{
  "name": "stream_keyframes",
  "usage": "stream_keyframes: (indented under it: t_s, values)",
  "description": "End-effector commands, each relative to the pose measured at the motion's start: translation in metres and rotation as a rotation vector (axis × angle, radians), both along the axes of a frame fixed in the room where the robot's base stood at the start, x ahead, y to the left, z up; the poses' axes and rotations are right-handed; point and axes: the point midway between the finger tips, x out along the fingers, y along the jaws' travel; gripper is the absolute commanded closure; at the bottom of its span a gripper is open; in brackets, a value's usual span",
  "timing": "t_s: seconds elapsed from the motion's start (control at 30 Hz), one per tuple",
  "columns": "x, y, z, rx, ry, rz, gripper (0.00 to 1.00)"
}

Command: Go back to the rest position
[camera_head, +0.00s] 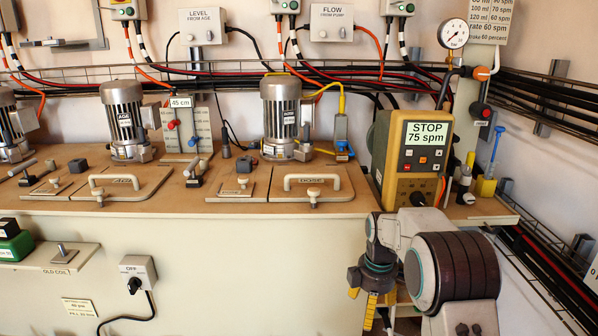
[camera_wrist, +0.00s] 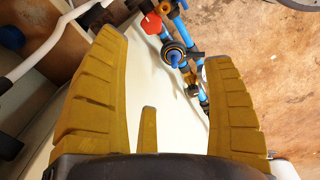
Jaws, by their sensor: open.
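My gripper (camera_wrist: 165,90) has yellow ribbed fingers spread wide apart in the wrist view, with nothing between them. In the head view my arm is folded at the lower right, in front of the bench end. My gripper (camera_head: 370,303) hangs downward there, below the bench top and under the yellow pump controller (camera_head: 413,165). The controller's screen reads STOP 75 spm. My fingers are partly cut off or hidden in the head view.
The wrist view shows blue pipes with valves (camera_wrist: 176,57), a red knob (camera_wrist: 151,24) and a brown floor (camera_wrist: 270,90) beyond my fingers. In the head view, motors (camera_head: 281,115) and lids with handles (camera_head: 312,184) stand on the bench. A switch box (camera_head: 137,271) is on its front.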

Motion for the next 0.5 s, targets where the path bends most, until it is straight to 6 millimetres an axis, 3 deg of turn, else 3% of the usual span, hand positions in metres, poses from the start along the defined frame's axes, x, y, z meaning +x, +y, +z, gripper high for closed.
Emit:
stream_keyframes:
  t_s: [0.03, 0.1, 0.3, 0.5]
  values:
    - [-0.012, 0.000, 0.050, 0.003, -0.017, -0.056, 0.24]
    - [-0.030, 0.000, 0.090, 0.011, -0.032, -0.142, 0.24]
    - [-0.086, 0.000, 0.192, 0.037, -0.079, -0.385, 0.24]
    - [-0.149, 0.000, 0.278, 0.076, -0.124, -0.627, 0.24]
